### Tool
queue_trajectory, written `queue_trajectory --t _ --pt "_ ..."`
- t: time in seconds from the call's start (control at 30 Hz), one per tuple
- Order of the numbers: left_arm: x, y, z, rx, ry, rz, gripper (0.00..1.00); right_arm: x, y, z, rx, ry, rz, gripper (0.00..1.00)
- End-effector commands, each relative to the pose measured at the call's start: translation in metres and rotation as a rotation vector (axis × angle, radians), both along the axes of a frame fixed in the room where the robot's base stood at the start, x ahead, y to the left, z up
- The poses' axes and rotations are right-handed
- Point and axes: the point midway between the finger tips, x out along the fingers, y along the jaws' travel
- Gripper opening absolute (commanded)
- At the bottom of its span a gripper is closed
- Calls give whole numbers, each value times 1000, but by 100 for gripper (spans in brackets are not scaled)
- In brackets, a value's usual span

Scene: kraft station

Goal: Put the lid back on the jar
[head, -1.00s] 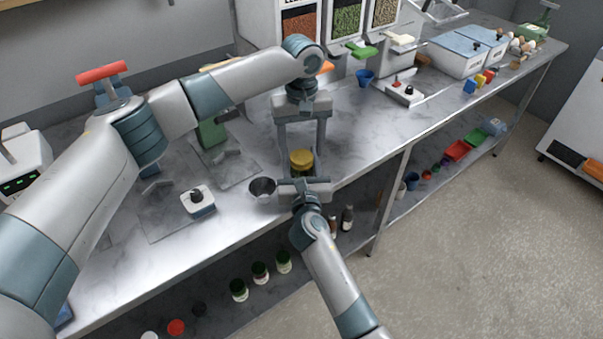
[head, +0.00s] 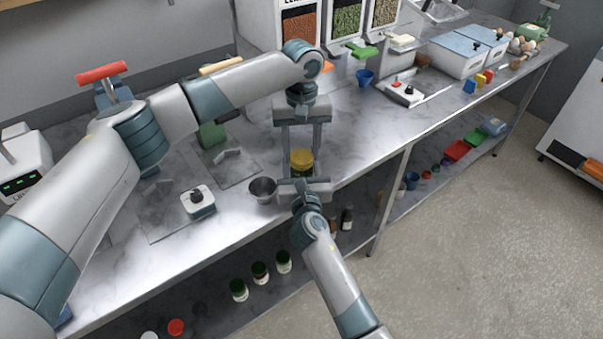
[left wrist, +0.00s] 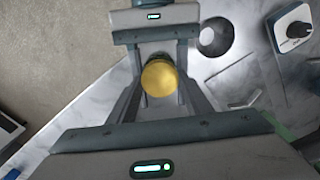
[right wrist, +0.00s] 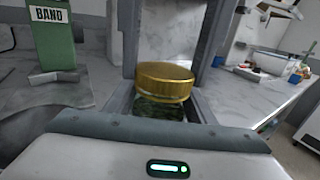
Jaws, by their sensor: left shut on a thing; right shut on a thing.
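The gold lid (head: 302,156) sits on top of the glass jar (right wrist: 160,108), whose dark green contents show below it in the right wrist view. The lid looks about level there (right wrist: 165,80), and from above it is a round gold disc in the left wrist view (left wrist: 159,77). My left gripper (head: 301,152) comes down from above and is shut on the lid. My right gripper (head: 301,172) comes in from the front and is shut on the jar below the lid. The jar is mostly hidden in the head and left wrist views.
A metal bowl (head: 262,189) stands just left of the jar, close to my right gripper. A small white device with a black knob (head: 198,202) lies further left. A green box (right wrist: 52,35) stands behind.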

Motion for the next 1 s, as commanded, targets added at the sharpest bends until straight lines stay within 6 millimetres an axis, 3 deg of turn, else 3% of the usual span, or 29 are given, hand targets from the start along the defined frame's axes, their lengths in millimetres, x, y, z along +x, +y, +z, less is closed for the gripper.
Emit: queue_trajectory --t 0.8,0.97,1.0 --pt "0 0 -1 0 1 -1186 18 0 -1 -1 0 1 -1 0" --pt "0 0 -1 1 2 -1210 18 0 -1 -1 0 1 -1 0" --pt "0 0 -1 1 2 -1210 50 0 -1 -1 0 1 -1 0"
